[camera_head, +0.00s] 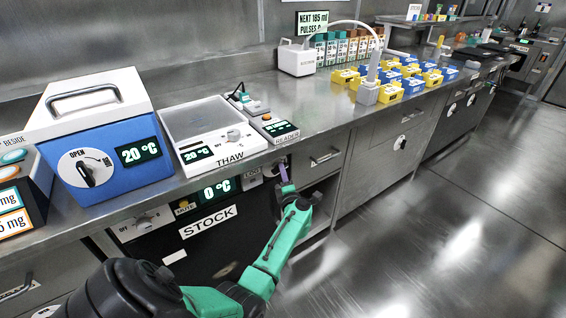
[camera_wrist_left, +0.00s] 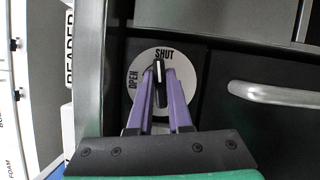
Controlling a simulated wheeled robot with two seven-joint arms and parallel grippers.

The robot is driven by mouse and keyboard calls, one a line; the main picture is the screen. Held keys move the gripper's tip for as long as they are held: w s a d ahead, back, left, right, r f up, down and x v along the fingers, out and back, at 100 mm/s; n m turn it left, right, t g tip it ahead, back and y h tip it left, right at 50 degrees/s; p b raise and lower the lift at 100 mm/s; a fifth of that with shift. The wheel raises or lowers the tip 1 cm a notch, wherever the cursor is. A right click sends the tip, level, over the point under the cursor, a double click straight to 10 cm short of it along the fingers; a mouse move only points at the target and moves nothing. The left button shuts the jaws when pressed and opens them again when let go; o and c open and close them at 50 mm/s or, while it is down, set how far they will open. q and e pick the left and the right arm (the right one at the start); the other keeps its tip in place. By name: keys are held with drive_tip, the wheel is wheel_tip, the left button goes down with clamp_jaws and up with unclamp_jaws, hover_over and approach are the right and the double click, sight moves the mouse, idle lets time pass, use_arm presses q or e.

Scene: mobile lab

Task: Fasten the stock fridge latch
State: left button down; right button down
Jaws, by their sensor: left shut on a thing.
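The stock fridge is the black front with the STOCK label (camera_head: 208,222) and a 0 °C display under the bench. Its latch looks to be the round white dial (camera_wrist_left: 137,71) marked OPEN and SHUT in the left wrist view. The dial's black knob (camera_wrist_left: 161,95) has its white-marked end pointing at SHUT. My left gripper (camera_head: 286,188) reaches to the right side of the fridge front. Its purple fingers (camera_wrist_left: 160,78) are closed on the knob, one on each side. In the head view the arm and gripper hide most of the dial. My right gripper is not in view.
A silver bar handle (camera_wrist_left: 275,94) lies just right of the dial in the wrist view. Above the fridge, the bench holds a blue cool box (camera_head: 110,165), the THAW unit (camera_head: 212,130) and a READER (camera_head: 272,128). The floor (camera_head: 440,240) to the right is clear.

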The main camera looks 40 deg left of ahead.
use_arm(q)
drive_tip(key=shift+s+f+m+h+p, duration=0.1)
drive_tip(key=shift+m+h+p, duration=0.2)
drive_tip(key=shift+m+p, duration=1.1)
drive_tip(key=shift+n+p, duration=0.3)
drive_tip(key=c, duration=0.8)
unclamp_jaws()
drive_tip(key=shift+a, duration=0.15)
drive_tip(key=shift+c, duration=0.2)
